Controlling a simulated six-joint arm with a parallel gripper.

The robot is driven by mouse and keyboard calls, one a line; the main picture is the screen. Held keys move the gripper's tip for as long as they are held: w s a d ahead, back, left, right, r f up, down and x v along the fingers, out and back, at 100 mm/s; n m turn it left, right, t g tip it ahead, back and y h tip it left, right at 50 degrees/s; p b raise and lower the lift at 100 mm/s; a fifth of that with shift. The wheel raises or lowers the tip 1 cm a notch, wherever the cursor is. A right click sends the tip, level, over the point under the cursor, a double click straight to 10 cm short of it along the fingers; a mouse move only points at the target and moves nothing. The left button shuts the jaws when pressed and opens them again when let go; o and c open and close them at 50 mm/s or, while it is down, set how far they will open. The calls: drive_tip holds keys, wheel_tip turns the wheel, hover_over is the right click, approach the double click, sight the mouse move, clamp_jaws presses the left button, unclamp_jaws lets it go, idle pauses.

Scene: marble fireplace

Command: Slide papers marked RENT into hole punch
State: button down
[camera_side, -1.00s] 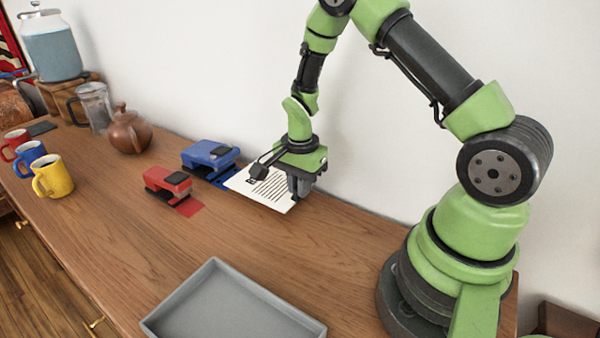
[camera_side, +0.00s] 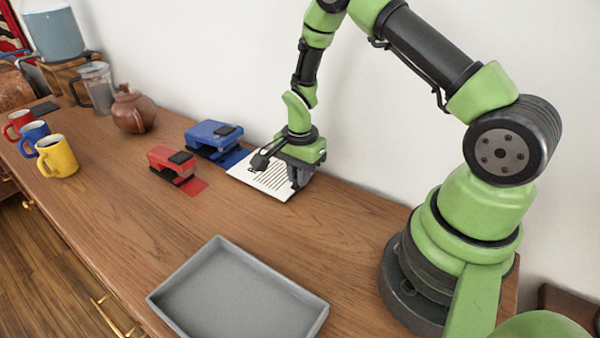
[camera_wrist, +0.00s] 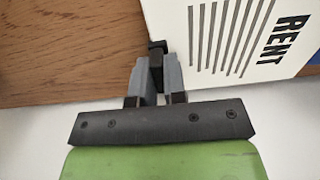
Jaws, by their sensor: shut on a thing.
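White papers (camera_side: 268,182) with printed lines lie flat at the back of the wooden counter. The word RENT shows on the papers (camera_wrist: 228,45) in the wrist view. My gripper (camera_side: 300,178) is shut on their right end; in the wrist view my gripper (camera_wrist: 158,62) pinches the sheet's edge. A blue hole punch (camera_side: 212,134) stands just left of the papers, with a flat blue base reaching toward them. The papers' left end is at or very near this base; I cannot tell if it is inside the punch. A red hole punch (camera_side: 170,160) stands nearer the front.
A grey tray (camera_side: 312,318) sits at the front. A brown teapot (camera_side: 133,112), a glass pitcher (camera_side: 97,90) and red (camera_side: 17,122), blue (camera_side: 33,136) and yellow (camera_side: 58,158) mugs stand at the left. The white wall is close behind. The middle of the counter is clear.

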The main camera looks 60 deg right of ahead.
sight(280, 175)
drive_tip(key=shift+w, duration=0.25)
drive_tip(key=shift+w, duration=0.65)
drive_tip(key=shift+w, duration=0.3)
drive_tip(key=shift+w, duration=0.6)
drive_tip(key=shift+w, duration=0.2)
idle(0.3)
drive_tip(key=shift+w, duration=0.45)
drive_tip(key=shift+w, duration=0.25)
idle(0.3)
drive_tip(key=shift+f, duration=0.2)
idle(0.5)
